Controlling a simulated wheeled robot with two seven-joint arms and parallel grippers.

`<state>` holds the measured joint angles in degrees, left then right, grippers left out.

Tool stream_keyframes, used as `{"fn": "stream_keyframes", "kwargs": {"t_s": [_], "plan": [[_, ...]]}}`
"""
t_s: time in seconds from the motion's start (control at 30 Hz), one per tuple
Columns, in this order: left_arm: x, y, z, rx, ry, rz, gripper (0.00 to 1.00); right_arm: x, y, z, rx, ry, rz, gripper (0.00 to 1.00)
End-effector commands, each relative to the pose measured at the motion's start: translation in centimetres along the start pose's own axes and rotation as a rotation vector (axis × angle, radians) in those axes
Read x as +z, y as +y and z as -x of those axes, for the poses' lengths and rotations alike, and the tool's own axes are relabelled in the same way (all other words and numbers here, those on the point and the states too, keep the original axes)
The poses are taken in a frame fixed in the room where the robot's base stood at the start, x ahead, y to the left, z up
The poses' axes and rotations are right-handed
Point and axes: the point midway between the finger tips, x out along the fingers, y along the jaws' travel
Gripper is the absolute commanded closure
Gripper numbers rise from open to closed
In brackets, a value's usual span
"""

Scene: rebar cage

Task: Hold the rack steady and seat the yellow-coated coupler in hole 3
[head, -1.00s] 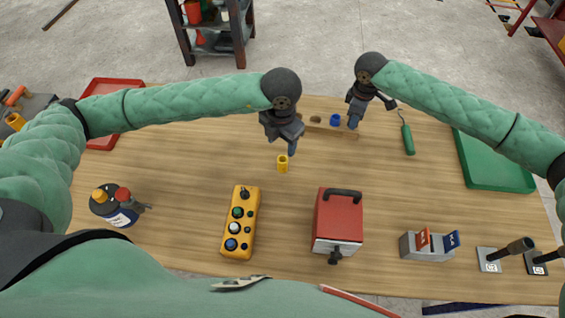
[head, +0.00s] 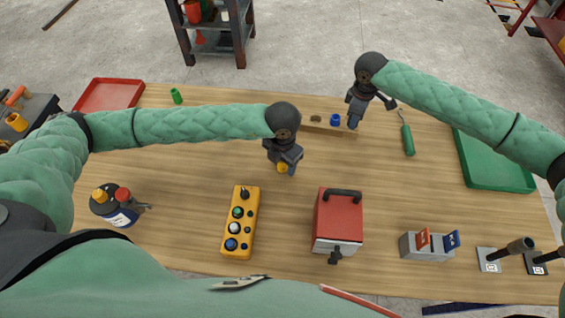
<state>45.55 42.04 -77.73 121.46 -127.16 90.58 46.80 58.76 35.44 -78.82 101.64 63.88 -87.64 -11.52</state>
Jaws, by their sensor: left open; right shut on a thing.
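The yellow-coated coupler (head: 282,168) stands on the table, partly hidden by my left gripper (head: 284,167). That gripper is open, with its fingers down around or right beside the coupler; I cannot tell which. The wooden rack (head: 318,128) lies behind, near the far table edge. It shows a dark hole and a blue coupler (head: 335,120) seated toward its right end. My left arm hides the rack's left part. My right gripper (head: 354,121) is shut on the rack's right end. The hole numbers cannot be read.
A green coupler (head: 177,96) stands at the back left near a red tray (head: 112,95). A yellow control box (head: 240,222) and a red box (head: 338,218) stand in front. A green-handled tool (head: 407,139) and a green tray (head: 490,165) lie right.

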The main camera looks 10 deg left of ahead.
Motion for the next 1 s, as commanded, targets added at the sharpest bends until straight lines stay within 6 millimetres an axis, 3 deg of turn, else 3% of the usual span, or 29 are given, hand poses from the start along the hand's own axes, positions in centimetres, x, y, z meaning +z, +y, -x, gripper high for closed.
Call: {"fn": "stream_keyframes", "kwargs": {"t_s": [0.07, 0.3, 0.33, 0.67, 1.0], "plan": [[0.0, 0.0, 0.0, 0.0, 0.0, 0.0, 0.5, 0.0, 0.0, 0.1, 0.001, 0.001, 0.0, 1.0], [0.0, 0.0, 0.0, 0.0, 0.0, 0.0, 0.97, 0.0, 0.0, 0.1, 0.001, 0.001, 0.0, 1.0], [0.0, 0.0, 0.1, 0.0, 0.0, 0.0, 1.0, 0.0, 0.0, 0.1, 0.001, 0.001, 0.0, 1.0], [0.0, 0.0, 0.9, -0.001, -0.001, 0.0, 1.0, 0.0, 0.0, 0.1, 0.001, 0.001, 0.0, 1.0], [0.1, 0.0, 6.7, -0.001, -0.003, -0.001, 1.0, 0.0, 0.0, 0.1, 0.001, 0.001, 0.0, 1.0]]}}
